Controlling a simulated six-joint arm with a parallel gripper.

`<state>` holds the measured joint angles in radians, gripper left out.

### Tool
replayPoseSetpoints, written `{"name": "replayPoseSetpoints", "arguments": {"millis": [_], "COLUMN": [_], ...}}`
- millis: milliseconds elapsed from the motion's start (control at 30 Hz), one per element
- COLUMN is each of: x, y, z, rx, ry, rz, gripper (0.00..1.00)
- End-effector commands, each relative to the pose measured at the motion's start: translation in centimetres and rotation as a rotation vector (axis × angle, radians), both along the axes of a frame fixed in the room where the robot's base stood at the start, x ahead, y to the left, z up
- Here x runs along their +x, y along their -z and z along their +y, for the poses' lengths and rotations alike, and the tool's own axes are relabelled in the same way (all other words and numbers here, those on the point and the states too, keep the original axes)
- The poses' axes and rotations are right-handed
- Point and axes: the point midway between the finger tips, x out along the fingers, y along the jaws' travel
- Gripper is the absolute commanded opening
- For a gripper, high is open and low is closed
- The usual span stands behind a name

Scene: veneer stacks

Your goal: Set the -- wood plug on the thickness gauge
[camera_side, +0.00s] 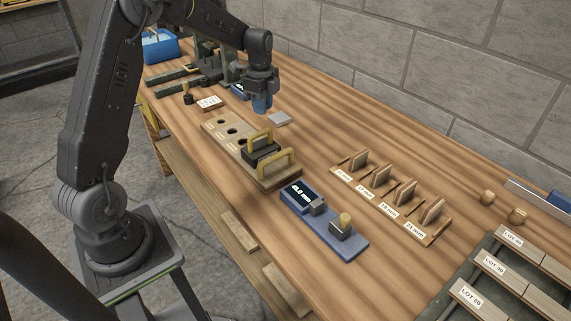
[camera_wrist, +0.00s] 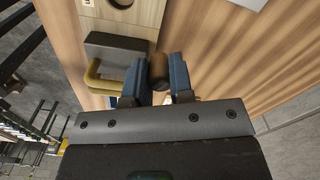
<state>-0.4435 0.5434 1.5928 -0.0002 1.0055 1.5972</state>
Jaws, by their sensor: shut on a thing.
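My gripper (camera_side: 262,105) is above the far part of the bench, beyond the plug board. In the wrist view my gripper (camera_wrist: 159,85) has its blue fingers shut on a brown wood plug (camera_wrist: 158,66). The plug is hidden or too small to tell in the side view. The blue thickness gauge (camera_side: 352,251) lies nearer the camera on the bench, well apart from my gripper. It has a lit display (camera_side: 299,193) and a dark block topped by a yellowish knob (camera_side: 346,219).
A wooden board (camera_side: 215,126) with round holes holds dark blocks with yellow handles (camera_side: 275,159). A rack of upright veneer pieces (camera_side: 403,193) stands right of the gauge. A grey plate (camera_side: 279,118) lies near my gripper.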

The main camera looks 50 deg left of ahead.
Motion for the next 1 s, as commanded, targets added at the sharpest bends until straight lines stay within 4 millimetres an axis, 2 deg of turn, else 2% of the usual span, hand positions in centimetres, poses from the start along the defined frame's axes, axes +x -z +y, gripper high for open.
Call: {"name": "replayPoseSetpoints", "arguments": {"millis": [33, 200, 300, 500, 700, 800, 933, 1000], "x": [0.8, 2.0, 1.8, 0.3, -1.6, -2.3, -2.8, -3.0], "y": [0.0, 0.3, 0.7, 2.0, 3.2, 3.6, 3.8, 3.5], "z": [-2.5, -9.2, -12.5, -17.5, -20.9, -22.0, -22.7, -22.2], "rx": [0.0, 0.0, 0.0, 0.001, 0.001, 0.0, 0.0, -0.001], "ry": [-0.037, -0.239, -0.376, -0.677, -0.951, -1.048, -1.126, -1.148], "rz": [0.0, 0.001, 0.002, 0.003, 0.001, 0.0, 0.0, -0.002], "gripper": [0.0, 0.0, 0.0, 0.0, 0.0, 0.0, 0.0, 0.0]}}
